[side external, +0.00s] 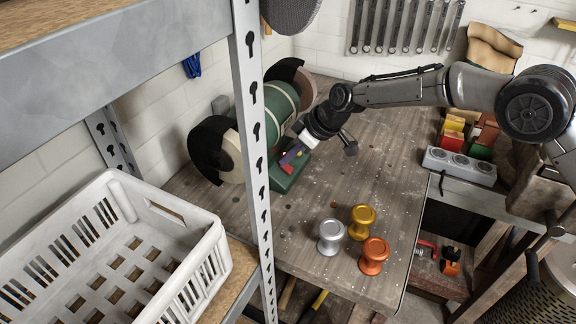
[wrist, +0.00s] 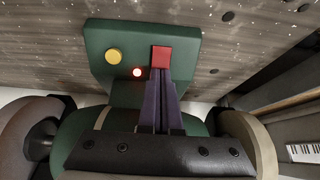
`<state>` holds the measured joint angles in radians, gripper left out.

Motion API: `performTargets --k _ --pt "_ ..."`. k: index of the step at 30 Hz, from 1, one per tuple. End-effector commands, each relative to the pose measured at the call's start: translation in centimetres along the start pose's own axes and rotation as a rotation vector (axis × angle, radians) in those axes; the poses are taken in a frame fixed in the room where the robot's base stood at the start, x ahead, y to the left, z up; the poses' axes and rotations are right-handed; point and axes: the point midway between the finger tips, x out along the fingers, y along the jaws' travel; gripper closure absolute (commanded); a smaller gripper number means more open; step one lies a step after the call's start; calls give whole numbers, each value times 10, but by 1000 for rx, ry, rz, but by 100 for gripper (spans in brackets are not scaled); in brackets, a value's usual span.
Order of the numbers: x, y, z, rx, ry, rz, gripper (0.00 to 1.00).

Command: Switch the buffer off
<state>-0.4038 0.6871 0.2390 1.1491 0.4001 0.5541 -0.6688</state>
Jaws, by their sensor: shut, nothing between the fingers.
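The buffer (side external: 262,112) is a green bench machine with a wheel at each end, standing at the back left of the workbench. Its green base also shows in the wrist view (wrist: 105,75). On that base are a round yellow button (wrist: 114,55), a square red button (wrist: 161,56) and a small glowing red light (wrist: 137,72) between them. My gripper (side external: 290,157) is at the front of the base. In the wrist view its two purple fingers (wrist: 161,78) are shut together and empty, with the tips at the red button. I cannot tell whether they touch or press it.
Silver (side external: 330,236), gold (side external: 362,222) and orange (side external: 373,256) spool-shaped pieces stand on the workbench (side external: 390,170) towards the front. A metal shelf post (side external: 252,120) and a white crate (side external: 100,250) are at the left. A grey socket block (side external: 459,165) lies right of the bench.

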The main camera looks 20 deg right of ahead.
Motion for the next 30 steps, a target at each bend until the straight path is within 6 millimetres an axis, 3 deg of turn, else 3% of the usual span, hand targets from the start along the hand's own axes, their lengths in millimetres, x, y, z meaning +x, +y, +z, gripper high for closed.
performTargets --k 24,30 --pt "2 0 0 0 0 0 100" --pt "-8 0 -1 0 2 1 100"
